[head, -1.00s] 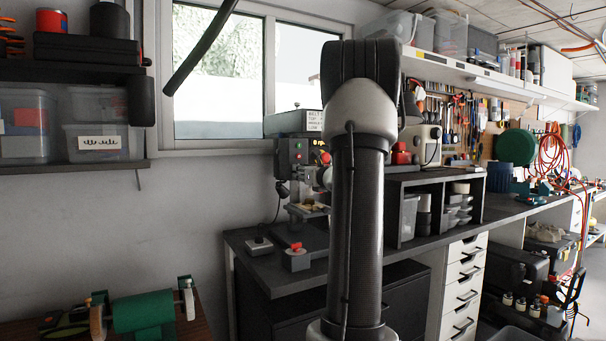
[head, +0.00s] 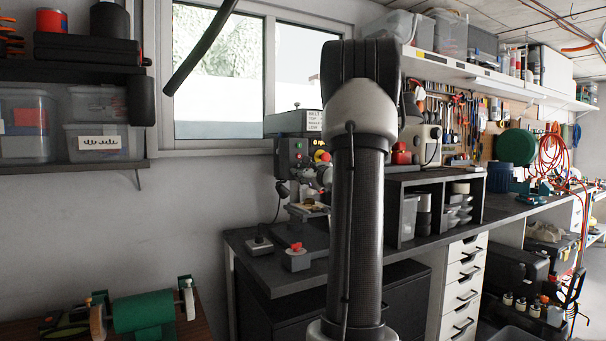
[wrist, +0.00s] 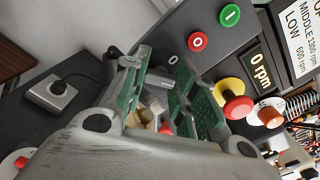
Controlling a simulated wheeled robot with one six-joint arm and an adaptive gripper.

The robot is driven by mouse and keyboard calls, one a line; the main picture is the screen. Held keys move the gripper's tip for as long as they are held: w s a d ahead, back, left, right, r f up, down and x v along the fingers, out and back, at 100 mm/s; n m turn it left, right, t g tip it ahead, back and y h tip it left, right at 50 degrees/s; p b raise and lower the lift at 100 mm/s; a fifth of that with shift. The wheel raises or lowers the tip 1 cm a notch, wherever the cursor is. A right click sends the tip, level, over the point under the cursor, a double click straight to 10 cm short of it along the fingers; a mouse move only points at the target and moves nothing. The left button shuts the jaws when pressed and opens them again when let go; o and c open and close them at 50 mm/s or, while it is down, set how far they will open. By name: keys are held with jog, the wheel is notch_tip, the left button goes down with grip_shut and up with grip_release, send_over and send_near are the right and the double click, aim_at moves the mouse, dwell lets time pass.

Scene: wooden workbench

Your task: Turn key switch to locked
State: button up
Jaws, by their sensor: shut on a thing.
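My gripper (wrist: 158,100) fills the middle of the wrist view, with its two green-padded fingers close to the drill's dark control panel (wrist: 205,72). The fingers are shut on a small grey part (wrist: 157,80), which looks like the key of the key switch. A white "0" mark is printed on the panel just beyond the fingertips. The fingers hide most of the switch, so I cannot tell its exact angle. In the head view my arm covers the gripper, and the drill press (head: 290,150) shows only partly behind it.
Close to the fingers are a red button (wrist: 197,42), a green button (wrist: 229,15), a "0 rpm" display (wrist: 261,71), a red emergency stop (wrist: 237,104) on yellow and an orange knob (wrist: 270,116). A black-knobbed box (head: 259,246) and a red-buttoned box (head: 296,257) stand on the bench.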

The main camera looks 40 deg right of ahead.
jog(key=n, duration=1.1)
jog(key=shift+f+n, duration=0.1)
jog(key=shift+n, duration=0.2)
dwell(0.4)
jog(key=o, duration=1)
jog(key=shift+o, duration=0.2)
jog(key=v, duration=1.2)
jog(key=shift+a, duration=0.1)
